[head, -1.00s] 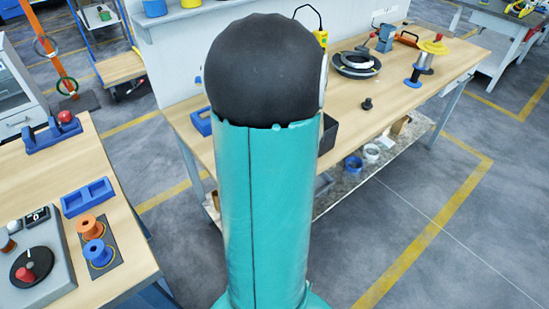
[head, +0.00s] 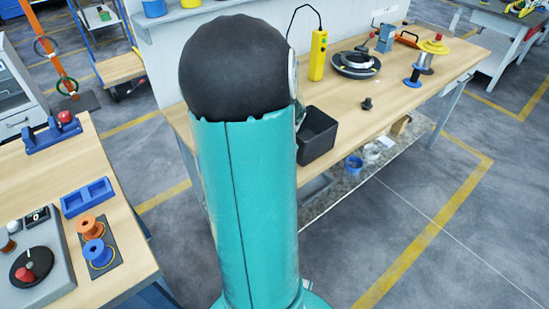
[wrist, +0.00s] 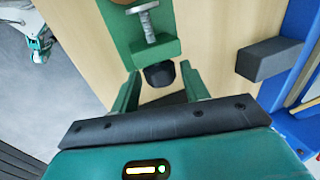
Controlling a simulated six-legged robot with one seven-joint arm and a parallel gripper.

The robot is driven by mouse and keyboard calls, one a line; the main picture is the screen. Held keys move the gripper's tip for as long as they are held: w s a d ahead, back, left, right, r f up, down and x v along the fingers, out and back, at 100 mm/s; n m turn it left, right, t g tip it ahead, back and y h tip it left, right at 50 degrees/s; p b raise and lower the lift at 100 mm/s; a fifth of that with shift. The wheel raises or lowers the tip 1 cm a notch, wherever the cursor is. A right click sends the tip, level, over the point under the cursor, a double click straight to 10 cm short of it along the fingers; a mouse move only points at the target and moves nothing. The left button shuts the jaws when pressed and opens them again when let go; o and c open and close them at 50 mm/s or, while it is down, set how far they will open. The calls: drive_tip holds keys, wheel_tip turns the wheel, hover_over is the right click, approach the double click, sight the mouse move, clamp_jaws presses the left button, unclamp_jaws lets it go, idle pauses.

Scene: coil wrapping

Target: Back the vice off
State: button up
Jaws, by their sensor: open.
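The green vice (wrist: 155,49) shows at the top of the wrist view, mounted by the pale wood bench. Its silver threaded screw (wrist: 148,22) runs through the green body, with a dark round knob (wrist: 159,75) at the near end. A brown round piece shows partly at the upper edge. My gripper (wrist: 161,82) is open, its two green fingers on either side of the knob. I cannot tell whether they touch it. In the head view my arm covers the vice and my gripper.
A dark grey block (wrist: 268,60) juts out right of the vice, beside a blue frame (wrist: 300,35). In the head view, a black bin (head: 318,135), yellow pendant (head: 318,55) and coil (head: 356,63) are on the bench. Blue tray (head: 88,196) and spools stand on the left table.

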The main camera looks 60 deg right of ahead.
drive_tip(key=shift+w+d+g+y, duration=0.15)
drive_tip(key=shift+w+g+y, duration=0.3)
drive_tip(key=shift+g, duration=0.55)
drive_tip(key=shift+g+y, duration=0.25)
drive_tip(key=shift+g, duration=0.15)
drive_tip(key=shift+s+g, duration=0.1)
drive_tip(key=shift+g, duration=0.2)
drive_tip(key=shift+w+d+f+g+y, duration=0.1)
drive_tip(key=shift+w+d+g+y, duration=0.1)
drive_tip(key=shift+g+y, duration=0.25)
drive_tip(key=shift+w+d+g+y, duration=0.1)
drive_tip(key=shift+w+g+y, duration=0.15)
drive_tip(key=shift+g, duration=0.3)
drive_tip(key=shift+g+y, duration=0.3)
drive_tip(key=shift+g, duration=0.3)
drive_tip(key=shift+s, duration=0.1)
